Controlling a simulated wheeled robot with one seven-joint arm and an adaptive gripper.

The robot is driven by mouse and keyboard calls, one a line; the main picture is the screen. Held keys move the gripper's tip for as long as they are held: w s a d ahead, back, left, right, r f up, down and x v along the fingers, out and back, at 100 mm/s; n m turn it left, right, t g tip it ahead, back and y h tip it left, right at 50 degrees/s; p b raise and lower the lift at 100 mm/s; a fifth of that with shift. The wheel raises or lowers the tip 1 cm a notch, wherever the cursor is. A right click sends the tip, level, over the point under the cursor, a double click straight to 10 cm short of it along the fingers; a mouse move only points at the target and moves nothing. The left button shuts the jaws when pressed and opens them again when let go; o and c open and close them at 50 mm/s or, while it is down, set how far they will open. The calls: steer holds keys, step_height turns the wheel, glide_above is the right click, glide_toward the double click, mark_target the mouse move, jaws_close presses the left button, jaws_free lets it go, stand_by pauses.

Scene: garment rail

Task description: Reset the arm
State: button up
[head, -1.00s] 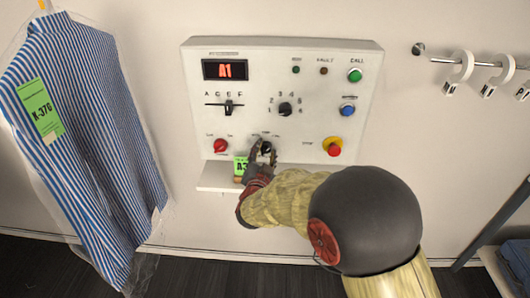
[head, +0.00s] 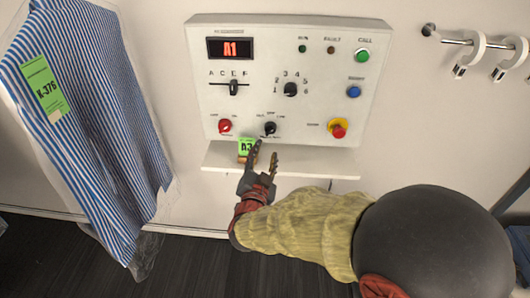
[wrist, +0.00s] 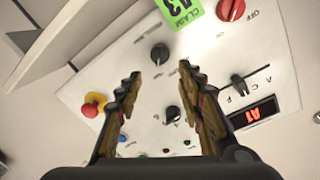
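My gripper (head: 265,163) is open and empty just in front of the lower edge of the white control panel (head: 215,105), below a black knob (head: 270,128). In the wrist view, my gripper's two fingers (wrist: 157,90) stand apart, with the black knob (wrist: 160,54) beyond the gap and touching neither finger. A second black dial (wrist: 172,114) shows between the fingers. My arm reaches in from the lower right. The panel display (head: 230,48) reads A1.
A striped shirt (head: 95,120) hangs at left. A rail (head: 455,41) with white hooks is at upper right. A red-and-yellow stop button (head: 338,129) is on the panel.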

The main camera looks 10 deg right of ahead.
steer(key=shift+f, duration=0.1)
steer(key=s+a+f+n+g+y, duration=0.1)
steer(key=a+f+n+g+y, duration=0.3)
steer(key=a+f, duration=0.45)
steer(key=s+a+f+n+g+y, duration=0.3)
steer(key=s+a+n+g+y, duration=0.15)
steer(key=s, duration=0.55)
steer(key=s+d+r+n+g, duration=0.2)
steer(key=s+d+r, duration=0.25)
steer(key=s, duration=0.35)
steer(key=s+d+r+n+g, duration=0.2)
steer(key=s+d+r, duration=0.1)
steer(key=s+d, duration=0.3)
steer(key=s+d+r+m+t+h+p, duration=0.1)
steer(key=s+d+r+m+t+h, duration=0.1)
steer(key=s+d+r, duration=0.2)
steer(key=d+r, duration=0.3)
steer(key=r, duration=0.1)
steer(key=shift+s+r, duration=0.3)
steer(key=shift+r, duration=0.05)
